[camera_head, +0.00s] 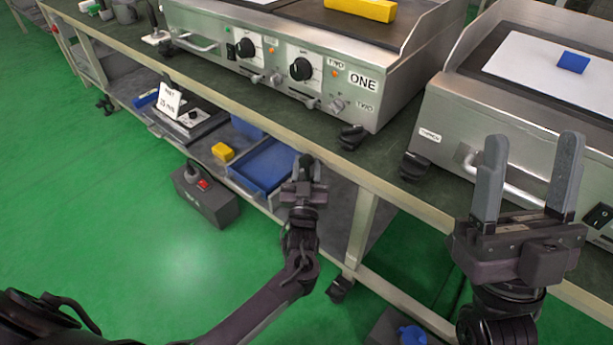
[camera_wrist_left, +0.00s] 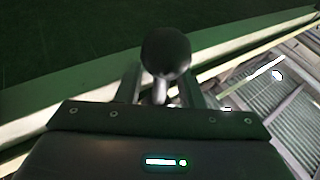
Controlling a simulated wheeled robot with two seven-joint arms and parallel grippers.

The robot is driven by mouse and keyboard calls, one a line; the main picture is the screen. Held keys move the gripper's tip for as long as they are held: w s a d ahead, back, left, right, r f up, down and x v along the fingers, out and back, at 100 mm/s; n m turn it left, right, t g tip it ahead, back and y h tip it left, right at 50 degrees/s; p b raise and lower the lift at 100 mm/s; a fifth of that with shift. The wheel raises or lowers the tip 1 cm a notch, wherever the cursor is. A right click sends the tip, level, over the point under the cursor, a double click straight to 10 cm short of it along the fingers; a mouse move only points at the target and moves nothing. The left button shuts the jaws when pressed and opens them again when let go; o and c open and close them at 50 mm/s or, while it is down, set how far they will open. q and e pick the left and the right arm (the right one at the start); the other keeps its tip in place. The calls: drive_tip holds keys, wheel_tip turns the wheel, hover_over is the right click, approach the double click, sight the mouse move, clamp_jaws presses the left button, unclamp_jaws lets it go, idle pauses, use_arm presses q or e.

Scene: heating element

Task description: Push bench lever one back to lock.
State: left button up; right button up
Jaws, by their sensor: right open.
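A lever with a black ball knob (camera_wrist_left: 165,52) on a pale stem shows in the left wrist view, and I take it to be bench lever one. My left gripper (camera_head: 305,168) is at the bench's front edge, below the griddle marked ONE. In the left wrist view, the fingers of my left gripper (camera_wrist_left: 163,90) stand apart on either side of the stem, with visible gaps. In the head view a dark knob shows between its fingertips, mostly hidden. My right gripper (camera_head: 528,178) is open and empty, upright in front of the right-hand griddle.
The griddle marked ONE (camera_head: 361,82) stands on the bench with black dials and a yellow block on top. A second griddle (camera_head: 470,105) stands to its right. Blue bins (camera_head: 268,165), a yellow block (camera_head: 223,152) and a grey box (camera_head: 205,200) sit below. Green floor is clear at left.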

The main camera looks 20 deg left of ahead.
sight(307, 174)
use_arm(q)
drive_tip(key=p+v, duration=0.1)
drive_tip(key=v, duration=0.6)
drive_tip(key=shift+f, duration=0.1)
use_arm(e)
drive_tip(key=w+a+f+g+h, duration=0.2)
drive_tip(key=w+f+g+h, duration=0.1)
drive_tip(key=f, duration=0.4)
drive_tip(key=shift+w+a+m+g, duration=0.2)
drive_tip(key=shift+w+m+g, duration=0.2)
drive_tip(key=shift+w+g, duration=0.55)
drive_tip(key=shift+w+t, duration=0.25)
